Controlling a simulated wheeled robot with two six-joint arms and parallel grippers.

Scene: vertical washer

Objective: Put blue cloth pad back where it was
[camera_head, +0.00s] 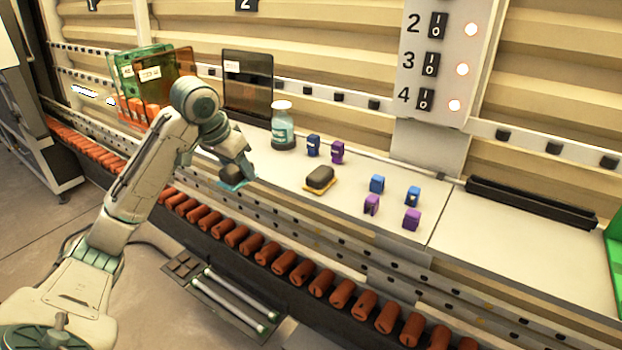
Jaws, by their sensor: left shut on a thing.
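The blue cloth pad (237,186) shows as a small light-blue patch under the tip of my left gripper (234,176), near the front edge of the white work surface (290,215). My left gripper is shut on the pad, and its fingers hide most of it. I cannot tell whether the pad touches the surface. My right gripper is not in the picture.
A dark sponge-like block (320,178), a bottle (283,125) and several small blue and purple pieces (377,184) stand to the right. A dark panel (248,85) stands behind. A roller conveyor (285,262) runs along the front. Bare surface lies between gripper and block.

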